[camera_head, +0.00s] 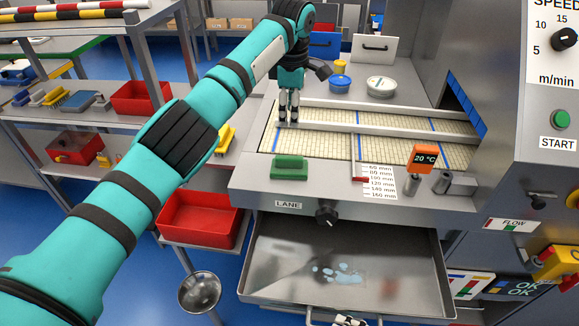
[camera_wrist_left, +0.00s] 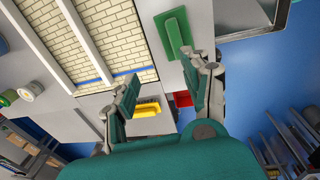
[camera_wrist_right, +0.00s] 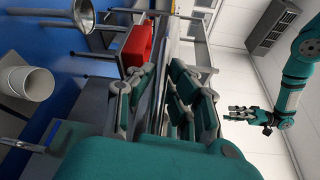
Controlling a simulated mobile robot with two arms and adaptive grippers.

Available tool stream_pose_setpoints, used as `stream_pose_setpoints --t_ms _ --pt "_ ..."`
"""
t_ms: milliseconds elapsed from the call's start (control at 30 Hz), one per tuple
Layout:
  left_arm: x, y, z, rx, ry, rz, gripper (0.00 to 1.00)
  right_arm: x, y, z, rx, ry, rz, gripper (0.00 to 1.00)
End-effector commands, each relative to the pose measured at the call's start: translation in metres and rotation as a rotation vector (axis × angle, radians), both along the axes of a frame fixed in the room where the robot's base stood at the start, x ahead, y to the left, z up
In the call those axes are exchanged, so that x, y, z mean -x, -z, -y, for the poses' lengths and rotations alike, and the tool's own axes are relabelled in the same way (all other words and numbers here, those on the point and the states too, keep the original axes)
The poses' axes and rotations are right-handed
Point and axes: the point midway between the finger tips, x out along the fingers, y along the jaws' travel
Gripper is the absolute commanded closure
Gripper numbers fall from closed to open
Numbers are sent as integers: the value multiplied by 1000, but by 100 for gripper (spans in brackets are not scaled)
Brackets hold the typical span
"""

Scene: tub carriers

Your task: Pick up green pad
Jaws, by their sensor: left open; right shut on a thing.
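The green pad (camera_head: 289,167) lies on the grey ledge in front of the tiled conveyor, near its left corner. It also shows in the left wrist view (camera_wrist_left: 174,33), just beyond the fingertips and toward the right finger. My left gripper (camera_head: 289,118) points down over the left end of the conveyor, behind the pad. Its fingers (camera_wrist_left: 166,82) are open with nothing between them. My right gripper (camera_wrist_right: 168,82) is shut on what appears to be the handle (camera_head: 322,316) of the open drawer; only its tip shows at the bottom of the head view.
The open steel drawer (camera_head: 262,286) juts out below the ledge. An orange temperature display (camera_head: 424,157) and a scale plate (camera_head: 379,180) stand right of the pad. Blue (camera_head: 340,83) and white (camera_head: 381,87) lidded tubs sit behind the conveyor. Red bins stand on the left shelves.

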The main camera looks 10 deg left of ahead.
Motion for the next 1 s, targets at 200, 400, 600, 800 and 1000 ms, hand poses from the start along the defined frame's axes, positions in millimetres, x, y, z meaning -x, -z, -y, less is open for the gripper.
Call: stream_pose_setpoints --t_ms 200,400,600,800,1000 --pt "19 34 3 36 -62 -106 52 1 2 2 5 0 -3 100" --pt "18 68 3 35 -61 -103 52 1 2 2 5 1 -3 100" --pt "18 83 2 37 -61 -100 52 1 2 2 6 2 -3 100" --pt "20 110 -1 35 -59 -101 52 1 2 2 6 2 -3 100" --pt "20 132 0 36 -60 -99 52 1 2 2 6 2 -3 100"
